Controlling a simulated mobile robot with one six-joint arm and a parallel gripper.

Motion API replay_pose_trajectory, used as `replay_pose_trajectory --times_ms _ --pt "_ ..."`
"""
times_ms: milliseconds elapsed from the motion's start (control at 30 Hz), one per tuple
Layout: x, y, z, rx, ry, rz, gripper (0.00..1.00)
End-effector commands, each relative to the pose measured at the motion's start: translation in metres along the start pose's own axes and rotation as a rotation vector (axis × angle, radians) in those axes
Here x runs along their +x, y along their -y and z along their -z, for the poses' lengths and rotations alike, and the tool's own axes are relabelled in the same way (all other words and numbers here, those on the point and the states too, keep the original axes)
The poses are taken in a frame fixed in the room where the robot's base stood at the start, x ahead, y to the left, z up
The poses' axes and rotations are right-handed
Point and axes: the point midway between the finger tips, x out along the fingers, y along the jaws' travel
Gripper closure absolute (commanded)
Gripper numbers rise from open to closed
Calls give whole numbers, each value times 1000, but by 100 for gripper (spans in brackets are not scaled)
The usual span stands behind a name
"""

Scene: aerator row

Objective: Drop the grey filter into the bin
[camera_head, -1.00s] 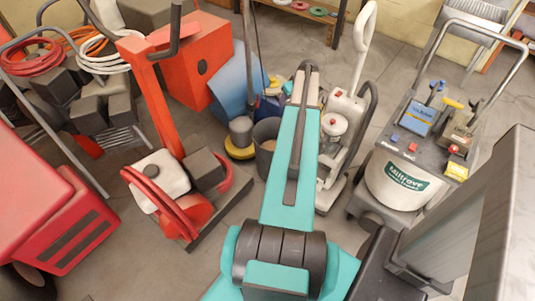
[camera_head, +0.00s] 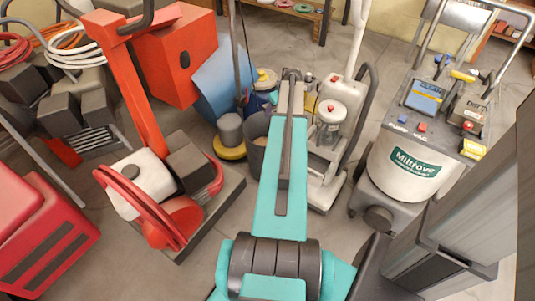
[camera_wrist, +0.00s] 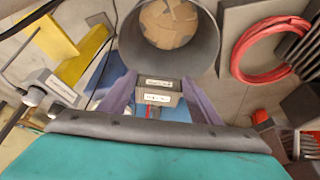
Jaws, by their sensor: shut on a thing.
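In the wrist view, my gripper (camera_wrist: 157,92) has its two purple-grey fingers closed on a small grey block with white labels, which I take as the grey filter (camera_wrist: 157,85). A round grey bin (camera_wrist: 211,42) opens just beyond the filter at the top of the wrist view, with brown pieces inside. The filter looks close to the near rim; I cannot tell its height above it. In the head view the bin (camera_head: 257,157) stands on the floor, partly hidden behind my teal arm. My fingers and the filter are not clear there.
An orange machine (camera_head: 150,170) stands left, a red machine (camera_head: 40,225) nearer left. A yellow-based floor machine (camera_head: 230,140) is beside the bin. A white upright machine (camera_head: 328,135) and a Miltrove wet vacuum (camera_head: 405,172) stand right. Red hose (camera_wrist: 265,50) lies near the bin.

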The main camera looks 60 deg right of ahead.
Motion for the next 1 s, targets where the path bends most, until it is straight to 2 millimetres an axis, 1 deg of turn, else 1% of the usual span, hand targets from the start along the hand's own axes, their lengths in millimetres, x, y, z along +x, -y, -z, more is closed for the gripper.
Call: replay_pose_trajectory --times_ms 33,100,667,867,1000 --pt "8 1 -3 -1 0 0 64" --pt "11 2 -4 -2 0 1 64" --pt "14 4 -4 -5 0 2 64" --pt "22 5 -7 -5 0 3 64" --pt "32 5 -12 -6 0 3 64"
